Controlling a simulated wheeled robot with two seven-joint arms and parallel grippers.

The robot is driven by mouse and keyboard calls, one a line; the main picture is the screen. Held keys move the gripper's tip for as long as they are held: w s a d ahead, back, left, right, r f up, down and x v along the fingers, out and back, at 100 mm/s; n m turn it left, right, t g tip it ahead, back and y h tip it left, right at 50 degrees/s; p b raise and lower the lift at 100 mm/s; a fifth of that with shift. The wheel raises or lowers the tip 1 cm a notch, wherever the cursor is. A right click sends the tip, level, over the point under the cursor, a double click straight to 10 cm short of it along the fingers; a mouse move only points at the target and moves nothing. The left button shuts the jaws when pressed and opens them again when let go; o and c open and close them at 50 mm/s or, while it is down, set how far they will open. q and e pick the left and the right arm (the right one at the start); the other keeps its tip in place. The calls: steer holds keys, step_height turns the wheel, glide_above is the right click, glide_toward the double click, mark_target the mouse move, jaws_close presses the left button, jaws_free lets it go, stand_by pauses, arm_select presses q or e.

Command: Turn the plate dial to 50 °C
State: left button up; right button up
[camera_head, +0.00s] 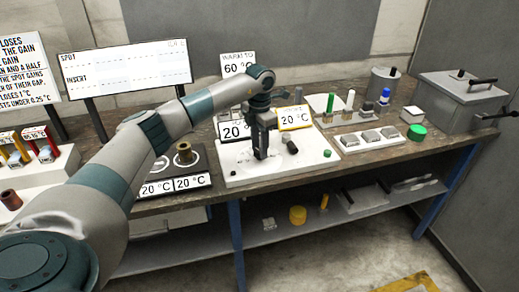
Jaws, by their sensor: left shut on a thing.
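The white plate unit (235,172) sits on the bench in the middle. Its top carries a dark stubby knob (292,147) and a small green button (327,153). A sign (235,129) on it reads 20 °C, and a yellow-framed sign (294,118) also reads 20 °C. My left gripper (261,154) points straight down over the plate unit, left of the dark knob. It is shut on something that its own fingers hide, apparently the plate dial. My right gripper is not in view.
A dark block with a brass ring (185,155) and two 20 °C readouts stands left. A 60 °C sign (237,63) stands behind. A tray with grey blocks (367,140), a green cap (416,132) and a grey lidded box (455,100) stand right. My left arm covers the left foreground.

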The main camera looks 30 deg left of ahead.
arm_select(q)
steer(key=shift+r+n, duration=0.1)
steer(key=shift+n, duration=1.2)
steer(key=o, duration=1)
steer(key=shift+o, duration=0.2)
